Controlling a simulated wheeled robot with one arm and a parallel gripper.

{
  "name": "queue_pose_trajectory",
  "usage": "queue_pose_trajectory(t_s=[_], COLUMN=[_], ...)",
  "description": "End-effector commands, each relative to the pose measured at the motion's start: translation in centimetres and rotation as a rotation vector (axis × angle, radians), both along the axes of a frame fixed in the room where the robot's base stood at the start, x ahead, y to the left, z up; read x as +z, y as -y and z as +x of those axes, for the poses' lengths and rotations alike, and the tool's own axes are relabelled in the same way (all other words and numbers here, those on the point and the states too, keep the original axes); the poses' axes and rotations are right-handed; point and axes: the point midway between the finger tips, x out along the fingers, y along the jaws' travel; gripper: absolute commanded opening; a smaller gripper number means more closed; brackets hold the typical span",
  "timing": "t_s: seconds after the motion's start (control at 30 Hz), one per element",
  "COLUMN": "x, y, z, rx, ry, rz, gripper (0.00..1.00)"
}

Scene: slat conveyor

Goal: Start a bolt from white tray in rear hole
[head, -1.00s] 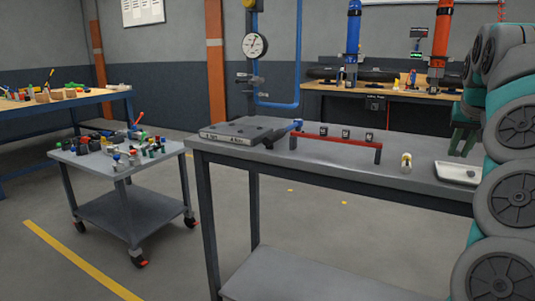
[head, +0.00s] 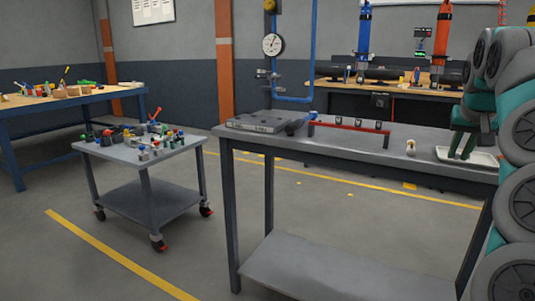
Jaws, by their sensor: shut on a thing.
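The white tray (head: 484,162) lies at the right end of the grey workbench, partly hidden by my arm. My gripper (head: 460,156) points down at the tray, its fingertips low over it or inside it. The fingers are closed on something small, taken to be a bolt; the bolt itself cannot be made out. The plate's holes, including the rear one, cannot be told apart at this angle.
A red bar (head: 350,127) with several dark tags stands mid-bench, between plate and tray. A small pale cylinder (head: 410,147) stands left of the tray. A gauge (head: 272,45) and blue pipe rise behind the plate. A cluttered cart (head: 150,150) stands left.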

Motion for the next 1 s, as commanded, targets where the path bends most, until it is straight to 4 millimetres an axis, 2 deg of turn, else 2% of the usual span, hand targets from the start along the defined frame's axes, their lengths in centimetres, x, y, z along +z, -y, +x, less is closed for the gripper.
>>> queue_pose_trajectory(t_s=[0.3,0.47,0.77,1.0], x=[-1.1,-3.1,-8.5,-14.6], y=[-1.3,-2.9,-7.9,-13.3], z=[0.2,0.7,2.0,3.3], rx=[0.022,0.05,0.133,0.222], ry=[0.005,0.002,0.0,-0.007], rz=[0.0,-0.002,-0.001,0.001], gripper=[0.0,0.0,0.0,0.0])
